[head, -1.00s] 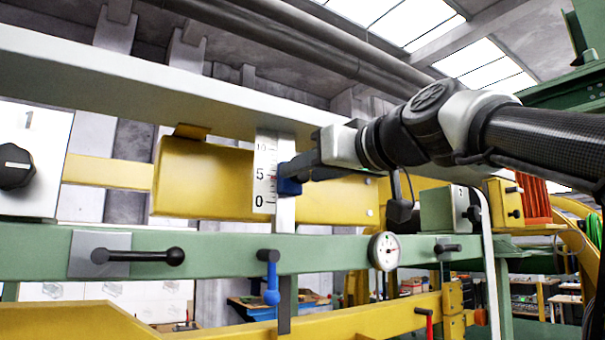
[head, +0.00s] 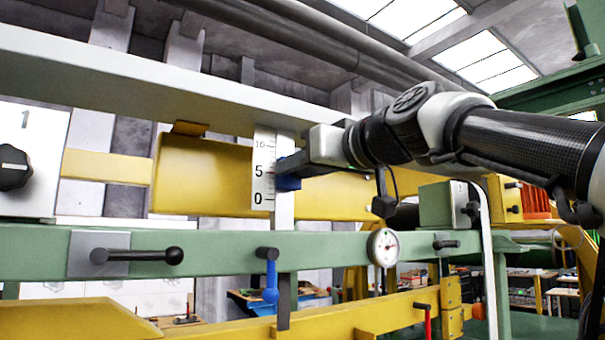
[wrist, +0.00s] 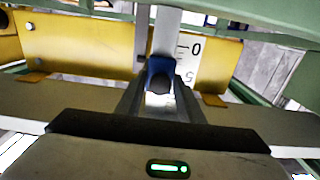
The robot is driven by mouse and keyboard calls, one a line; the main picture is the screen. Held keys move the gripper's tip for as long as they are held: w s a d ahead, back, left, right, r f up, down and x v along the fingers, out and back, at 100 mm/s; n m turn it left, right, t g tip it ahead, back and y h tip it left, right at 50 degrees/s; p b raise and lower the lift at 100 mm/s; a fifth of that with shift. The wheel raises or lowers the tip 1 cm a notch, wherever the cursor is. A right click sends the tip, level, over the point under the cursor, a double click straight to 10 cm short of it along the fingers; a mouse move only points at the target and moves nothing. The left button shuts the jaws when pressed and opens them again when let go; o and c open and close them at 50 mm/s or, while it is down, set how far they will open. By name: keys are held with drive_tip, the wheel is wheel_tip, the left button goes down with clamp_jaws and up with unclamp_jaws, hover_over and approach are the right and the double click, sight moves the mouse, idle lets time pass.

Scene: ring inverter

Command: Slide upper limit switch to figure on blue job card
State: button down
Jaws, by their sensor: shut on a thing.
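The blue slider (head: 288,183) sits on a pale vertical rail, just right of a white scale (head: 262,185) marked 0, 5 and 10. It stands between 0 and 5, nearer 5; the exact reading is not clear. My gripper (head: 290,165) reaches in from the right and is shut on the slider. In the wrist view, my gripper's fingers (wrist: 159,88) flank the blue slider (wrist: 158,65) and its dark round knob. The scale (wrist: 193,62) appears upside down beside it. I see no blue job card in either view.
A blue-handled lever (head: 270,282) hangs below on the green beam (head: 215,250). A black-knobbed lever (head: 140,255) is at its left and a round gauge (head: 383,247) at its right. Yellow panels (head: 200,175) lie behind the scale. A grey beam (head: 150,85) runs above.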

wheel_tip(320, 180, up, 2)
drive_tip(key=shift+r+p, duration=0.25)
drive_tip(key=shift+p, duration=0.15)
drive_tip(key=shift+f, duration=0.1)
drive_tip(key=c, duration=1.5)
unclamp_jaws()
drive_tip(key=shift+f, duration=0.1)
drive_tip(key=b+v, duration=0.3)
drive_tip(key=v, duration=1.4)
drive_tip(key=shift+s+d, duration=0.2)
